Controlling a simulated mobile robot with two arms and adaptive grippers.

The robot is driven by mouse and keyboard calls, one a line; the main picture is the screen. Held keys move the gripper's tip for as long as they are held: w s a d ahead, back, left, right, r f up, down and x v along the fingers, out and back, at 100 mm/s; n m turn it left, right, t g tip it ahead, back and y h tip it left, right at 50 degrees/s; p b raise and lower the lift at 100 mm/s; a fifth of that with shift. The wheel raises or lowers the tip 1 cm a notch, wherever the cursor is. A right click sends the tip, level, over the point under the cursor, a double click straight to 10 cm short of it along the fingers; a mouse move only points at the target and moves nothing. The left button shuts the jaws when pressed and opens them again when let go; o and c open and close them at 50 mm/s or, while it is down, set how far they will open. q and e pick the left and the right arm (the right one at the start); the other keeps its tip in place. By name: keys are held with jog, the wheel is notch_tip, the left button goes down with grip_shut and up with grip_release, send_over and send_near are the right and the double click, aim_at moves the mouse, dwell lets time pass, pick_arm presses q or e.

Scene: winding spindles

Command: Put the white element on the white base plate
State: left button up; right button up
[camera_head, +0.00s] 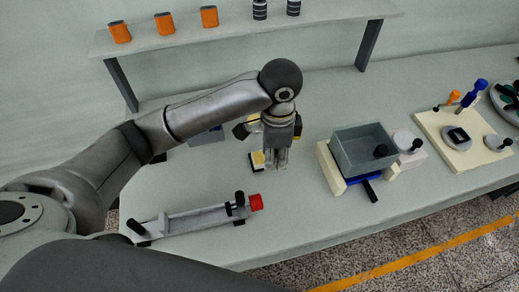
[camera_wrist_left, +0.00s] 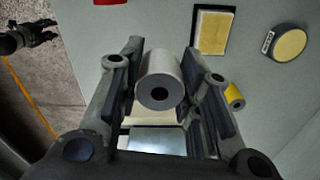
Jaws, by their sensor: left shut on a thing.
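My left gripper (camera_head: 277,166) points down over the middle of the table. In the left wrist view its fingers (camera_wrist_left: 166,85) are shut on a pale grey-white cylinder (camera_wrist_left: 152,65) with a dark hole in its end. In the head view the fingers hide most of this element. A cream-white plate (camera_head: 470,154) lies at the right of the table, well apart from the gripper, with several parts standing on it. I cannot tell for sure that it is the named base plate. A dark gripper, apparently my right one (camera_wrist_left: 40,32), shows at the upper left in the wrist view.
A grey open box (camera_head: 362,146) on cream blocks stands right of the gripper. A yellow pad in a black frame (camera_wrist_left: 213,30) lies close by. A long grey fixture with a red knob (camera_head: 256,202) lies at the front. A raised shelf (camera_head: 240,32) runs behind.

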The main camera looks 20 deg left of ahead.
aim_at(263, 157)
pick_arm(q)
jog(key=w+a, duration=0.1)
jog(key=w+f, duration=0.1)
jog(key=w+a+f+p, duration=0.1)
jog(key=shift+w+a, duration=0.35)
jog(key=shift+w, duration=0.05)
jog(key=f, duration=0.1)
jog(key=w+a+f, duration=0.1)
jog(key=w+f, duration=0.1)
jog(key=f, duration=0.1)
jog(key=shift+w+a+p, duration=0.2)
jog(key=shift+a+p, duration=0.1)
jog(key=shift+a, duration=0.1)
jog(key=shift+w+a+f, duration=0.15)
jog(key=shift+w+f, duration=0.2)
jog(key=shift+f, duration=0.15)
jog(key=f, duration=0.3)
jog(key=shift+w+a+p, duration=0.15)
jog(key=shift+a+p, duration=0.05)
jog(key=shift+p, duration=0.1)
jog(key=shift+f, duration=0.3)
jog(key=shift+f, duration=0.15)
jog(key=o, duration=1)
